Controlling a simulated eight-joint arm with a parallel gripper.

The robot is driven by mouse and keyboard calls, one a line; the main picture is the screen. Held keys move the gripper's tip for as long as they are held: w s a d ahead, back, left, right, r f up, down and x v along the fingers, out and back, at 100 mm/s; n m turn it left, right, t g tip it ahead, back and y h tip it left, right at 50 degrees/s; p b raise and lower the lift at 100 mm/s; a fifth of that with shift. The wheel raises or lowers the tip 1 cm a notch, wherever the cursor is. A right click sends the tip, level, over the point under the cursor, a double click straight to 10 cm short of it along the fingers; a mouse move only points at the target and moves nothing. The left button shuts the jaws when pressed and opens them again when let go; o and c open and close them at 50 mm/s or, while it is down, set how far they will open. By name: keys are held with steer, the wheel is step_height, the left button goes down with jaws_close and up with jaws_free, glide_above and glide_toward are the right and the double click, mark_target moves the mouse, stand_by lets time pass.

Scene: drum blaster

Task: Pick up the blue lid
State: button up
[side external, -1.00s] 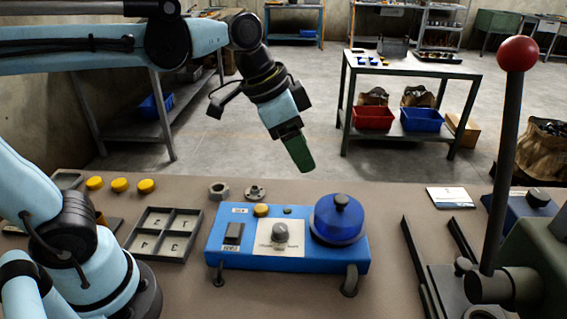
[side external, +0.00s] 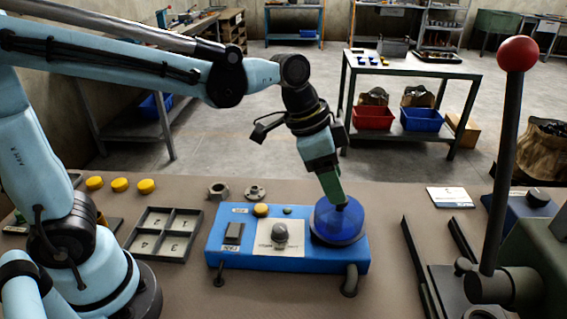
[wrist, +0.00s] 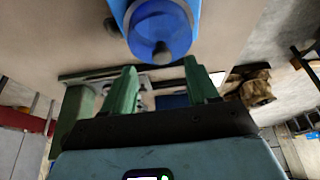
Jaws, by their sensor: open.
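The blue lid (side external: 325,222) is a round translucent dome with a dark knob on top. It sits at the right end of the blue box. My gripper (side external: 338,200) points down at the lid, its green fingertips overlapping the knob in the side view. In the wrist view, the lid (wrist: 163,22) and its knob (wrist: 162,50) show just past the tips of my gripper (wrist: 160,65). The two green fingers are apart, with nothing seen held between them. The knob lines up roughly with the gap. I cannot tell whether the fingertips touch it.
The blue box (side external: 222,250) carries a yellow button (side external: 261,210) and a grey knob (side external: 280,232). A divided tray (side external: 140,238) and several yellow caps (side external: 120,185) lie to the left. A lever with a red ball (side external: 517,54) stands at the right. Bare table lies in front.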

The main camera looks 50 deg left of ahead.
mark_target(339, 211)
steer(key=shift+x, duration=2.3)
steer(key=shift+a, duration=0.1)
jaws_close()
